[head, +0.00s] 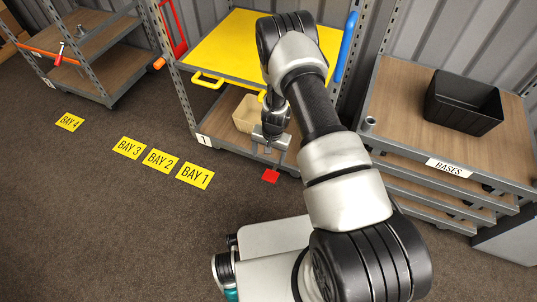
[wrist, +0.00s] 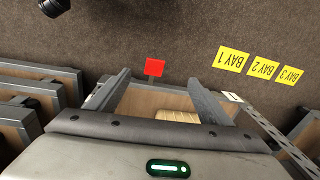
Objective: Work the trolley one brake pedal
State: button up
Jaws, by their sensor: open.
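Trolley one (head: 203,140) carries a "1" label and has a yellow upper deck and a wooden lower shelf. Its red brake pedal (head: 270,176) sticks out low at the front edge, over the carpet. My gripper (head: 268,150) is open and empty, pointing down just above and behind the pedal. In the wrist view the red pedal (wrist: 154,67) shows beyond the fingertips of my open gripper (wrist: 157,78), in line with the gap between them. They look apart from the pedal; the exact height between them is hard to tell.
A shelf unit labelled BASES (head: 450,168) with a black bin (head: 463,102) stands close on the right. Yellow floor labels such as BAY 1 (head: 195,175) lie on open carpet to the left.

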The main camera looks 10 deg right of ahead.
jog(key=shift+w+a+r, duration=0.1)
jog(key=shift+w+r, duration=0.1)
jog(key=shift+r, duration=0.85)
notch_tip(320, 180, up, 33)
jog(key=a+n+t, duration=0.1)
jog(key=n+t, duration=0.1)
jog(key=n, duration=0.1)
jog(key=s+r+n+t, duration=0.1)
jog(key=s+r+n, duration=0.1)
jog(key=s+r, duration=1.2)
jog(key=s+d+r+t, duration=0.1)
jog(key=s+d+r, duration=0.15)
jog(key=s, duration=0.35)
jog(key=s+d+r+t, duration=0.1)
jog(key=s+r, duration=0.2)
jog(key=s, duration=0.4)
notch_tip(320, 180, up, 21)
jog(key=p, duration=2.1)
jog(key=shift+w+r+n+h, duration=0.2)
jog(key=shift+w+n+h, duration=0.05)
jog(key=shift+n+h, duration=0.15)
